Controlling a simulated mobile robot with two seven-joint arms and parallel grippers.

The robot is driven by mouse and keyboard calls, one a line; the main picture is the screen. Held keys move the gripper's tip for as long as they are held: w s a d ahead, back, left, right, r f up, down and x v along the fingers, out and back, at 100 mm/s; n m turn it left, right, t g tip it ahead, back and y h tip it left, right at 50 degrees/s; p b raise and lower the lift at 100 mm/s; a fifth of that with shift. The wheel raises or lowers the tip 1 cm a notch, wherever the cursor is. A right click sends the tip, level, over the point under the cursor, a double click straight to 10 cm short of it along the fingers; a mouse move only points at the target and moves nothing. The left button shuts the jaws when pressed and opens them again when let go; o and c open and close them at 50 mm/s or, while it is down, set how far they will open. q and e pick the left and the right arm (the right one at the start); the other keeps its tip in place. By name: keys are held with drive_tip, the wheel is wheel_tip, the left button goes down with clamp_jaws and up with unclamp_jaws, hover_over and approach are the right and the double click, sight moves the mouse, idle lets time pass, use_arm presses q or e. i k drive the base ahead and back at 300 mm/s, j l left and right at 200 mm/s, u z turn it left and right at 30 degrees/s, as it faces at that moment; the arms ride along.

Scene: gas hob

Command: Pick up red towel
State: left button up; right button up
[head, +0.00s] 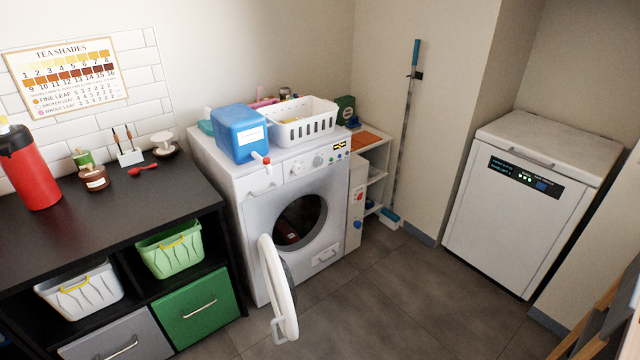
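A dark red item (290,236), which may be the red towel, lies low inside the drum of the white washing machine (245,190). It is small and in shadow, so its full shape is hidden. The machine's round door (277,290) is swung open toward the front left. Neither my left nor my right gripper is in view.
A black counter (110,205) with a red flask (30,170) stands left of the machine. A blue container (239,133) and white basket (300,121) are on top of it. A white dishwasher-like appliance (510,215) stands right. The grey floor (385,285) between is clear.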

sight(287, 234)
drive_tip(key=i+l+z, duration=0.1)
drive_tip(key=i+z, duration=0.2)
drive_tip(key=i, duration=0.35)
drive_tip(key=i+j+z, duration=0.1)
drive_tip(key=i+z, duration=0.25)
drive_tip(key=i, duration=0.25)
drive_tip(key=i+u, duration=0.2)
drive_tip(key=i, duration=0.2)
drive_tip(key=i+l+u, duration=0.2)
drive_tip(key=i, duration=0.25)
drive_tip(key=i+l+u, duration=0.2)
drive_tip(key=i, duration=0.2)
drive_tip(key=i+l+u, duration=0.15)
drive_tip(key=i+u, duration=0.35)
drive_tip(key=i+l+u, duration=0.45)
drive_tip(key=j, duration=0.1)
